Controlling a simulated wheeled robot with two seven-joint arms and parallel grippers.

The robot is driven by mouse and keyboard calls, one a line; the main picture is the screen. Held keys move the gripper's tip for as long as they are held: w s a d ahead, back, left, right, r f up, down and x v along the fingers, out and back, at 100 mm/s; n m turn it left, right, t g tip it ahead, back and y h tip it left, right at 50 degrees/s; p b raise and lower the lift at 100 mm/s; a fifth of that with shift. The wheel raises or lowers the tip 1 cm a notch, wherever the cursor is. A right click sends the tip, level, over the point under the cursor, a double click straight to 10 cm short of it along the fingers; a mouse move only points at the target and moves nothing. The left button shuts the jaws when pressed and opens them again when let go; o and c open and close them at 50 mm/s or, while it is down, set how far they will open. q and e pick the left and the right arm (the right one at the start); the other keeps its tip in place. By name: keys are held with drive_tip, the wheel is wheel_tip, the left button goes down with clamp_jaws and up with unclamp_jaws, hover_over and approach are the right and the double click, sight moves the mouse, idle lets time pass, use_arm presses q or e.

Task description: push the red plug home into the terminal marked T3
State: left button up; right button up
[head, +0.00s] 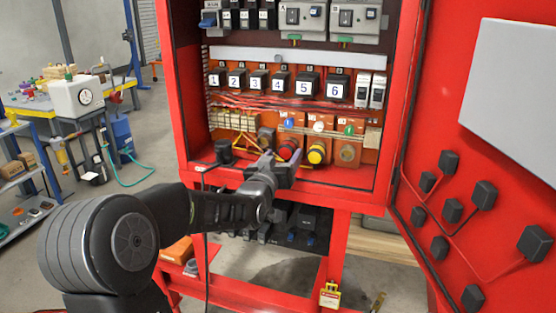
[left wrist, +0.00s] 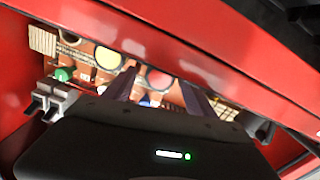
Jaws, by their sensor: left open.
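The red plug (head: 287,151) sits in the lower row of the red cabinet, left of a yellow plug (head: 317,153). My left gripper (head: 281,160) is open and empty just in front of the red plug, at the cabinet's lower front edge. In the left wrist view the red plug's round face (left wrist: 158,78) shows between the two spread fingers, with the yellow plug (left wrist: 108,57) to its left. I cannot tell whether the fingers touch it. The terminal markings above the row are too small to read, so T3 cannot be picked out. My right gripper is not in view.
The red cabinet lip (left wrist: 190,52) crosses close by the fingers. A dark socket (head: 266,138) and a brass fitting (head: 347,152) flank the plugs. A black block (head: 224,151) stands left inside. The open red door (head: 470,190) bounds the right.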

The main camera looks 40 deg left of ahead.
use_arm(q)
drive_tip(key=shift+x, duration=1.05)
clamp_jaws()
drive_tip(key=c, duration=0.7)
unclamp_jaws()
drive_tip(key=shift+c, duration=0.2)
drive_tip(key=c, duration=0.7)
drive_tip(key=shift+s, duration=0.2)
drive_tip(key=shift+b+v, duration=1.2)
drive_tip(key=shift+v, duration=0.9)
